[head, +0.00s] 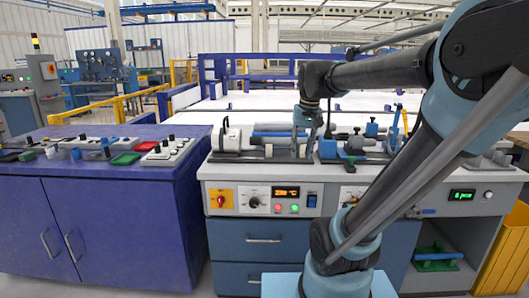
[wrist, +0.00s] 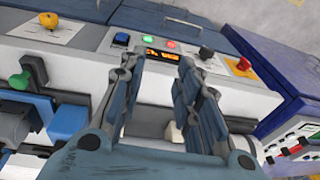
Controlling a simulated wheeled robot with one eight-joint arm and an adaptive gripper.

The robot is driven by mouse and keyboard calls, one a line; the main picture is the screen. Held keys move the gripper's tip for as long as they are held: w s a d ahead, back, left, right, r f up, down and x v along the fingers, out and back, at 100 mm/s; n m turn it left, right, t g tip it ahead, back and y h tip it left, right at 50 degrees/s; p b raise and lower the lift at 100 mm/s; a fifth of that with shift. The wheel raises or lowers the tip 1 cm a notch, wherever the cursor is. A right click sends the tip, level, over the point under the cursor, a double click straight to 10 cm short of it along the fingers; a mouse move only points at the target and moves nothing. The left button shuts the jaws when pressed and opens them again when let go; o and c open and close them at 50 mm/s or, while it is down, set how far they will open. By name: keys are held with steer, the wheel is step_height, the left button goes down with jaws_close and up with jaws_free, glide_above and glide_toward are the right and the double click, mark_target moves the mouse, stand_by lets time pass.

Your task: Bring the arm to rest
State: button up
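My gripper (head: 301,146) hangs from my arm over the workbench (head: 226,171) in the head view, pointing down among the fixtures. In the wrist view my gripper (wrist: 160,62) has its two blue-grey fingers spread apart, with the bench front and its panel showing between them. No pipe shows between the fingers. A grey-white cylindrical fixture (head: 228,138) stands left of my gripper. Contact between my gripper and the fixtures cannot be told.
A purple cabinet (head: 95,225) with small parts on top stands to the left. Blue clamps (head: 357,141) crowd the bench right of my gripper. The control panel (head: 268,199) is on the bench front. A yellow bin (head: 508,250) stands at the right. Open space lies above the bench.

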steer(key=s+d+f, duration=0.3)
steer(key=s+f, duration=0.4)
steer(key=f, duration=0.2)
steer(key=s+d+f+h, duration=0.1)
steer(key=s+d+f, duration=0.2)
steer(key=s+f, duration=0.4)
step_height(320, 180, down, 2)
steer(key=shift+s+d, duration=0.15)
steer(key=shift+d, duration=0.05)
steer(key=shift+w+f, duration=0.2)
steer(key=shift+w, duration=0.3)
steer(key=shift+o, duration=0.3)
steer(key=shift+s, duration=0.1)
